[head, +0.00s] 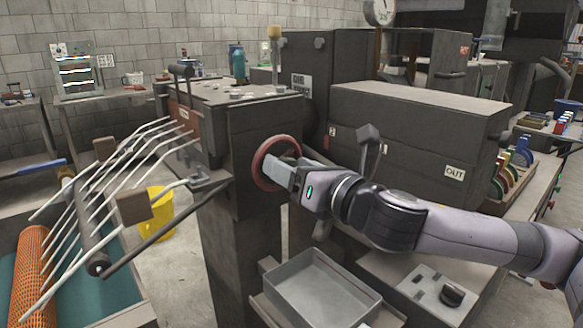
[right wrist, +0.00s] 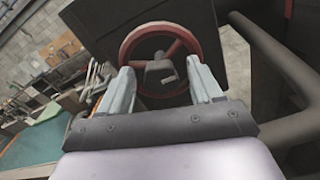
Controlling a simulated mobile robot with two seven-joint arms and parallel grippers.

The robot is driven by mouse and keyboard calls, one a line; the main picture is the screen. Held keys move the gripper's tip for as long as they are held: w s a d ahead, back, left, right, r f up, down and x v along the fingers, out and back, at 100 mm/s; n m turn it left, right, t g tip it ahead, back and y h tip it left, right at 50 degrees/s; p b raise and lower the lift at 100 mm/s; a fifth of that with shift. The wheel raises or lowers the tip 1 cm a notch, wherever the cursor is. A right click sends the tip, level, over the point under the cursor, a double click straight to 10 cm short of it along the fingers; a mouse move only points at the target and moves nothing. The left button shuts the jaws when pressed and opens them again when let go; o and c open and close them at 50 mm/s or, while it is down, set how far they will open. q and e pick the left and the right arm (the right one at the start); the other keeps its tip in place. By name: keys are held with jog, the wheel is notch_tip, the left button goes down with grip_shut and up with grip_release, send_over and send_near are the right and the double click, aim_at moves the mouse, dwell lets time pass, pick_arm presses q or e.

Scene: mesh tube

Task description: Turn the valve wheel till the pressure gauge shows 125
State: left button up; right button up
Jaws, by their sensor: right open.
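The red valve wheel (head: 262,168) is mounted on the side of the dark grey machine. It also shows in the right wrist view (right wrist: 128,45), with spokes and a grey hub. My right gripper (head: 275,172) is at the wheel, its two fingers (right wrist: 163,85) apart and pointing at the wheel's face. I cannot tell whether the fingers touch the rim. My left gripper is not in view.
An empty grey tray (head: 318,288) sits below the wheel. A rack of pale rods (head: 110,190) and an orange mesh tube (head: 30,272) are at the left. A yellow bucket (head: 160,212) stands on the floor. A dark pipe (right wrist: 265,50) runs right of the wheel.

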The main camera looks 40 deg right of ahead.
jog(key=c, duration=1.1)
jog(key=shift+o, duration=0.2)
jog(key=shift+m, duration=0.3)
jog(key=m+p, duration=0.1)
jog(key=m, duration=0.6)
jog(key=m+p, duration=0.2)
jog(key=m, duration=0.5)
jog(key=m+p, duration=0.2)
jog(key=m, duration=0.5)
jog(key=shift+d+f, duration=0.15)
jog(key=shift+f, duration=0.1)
jog(key=shift+m, duration=0.3)
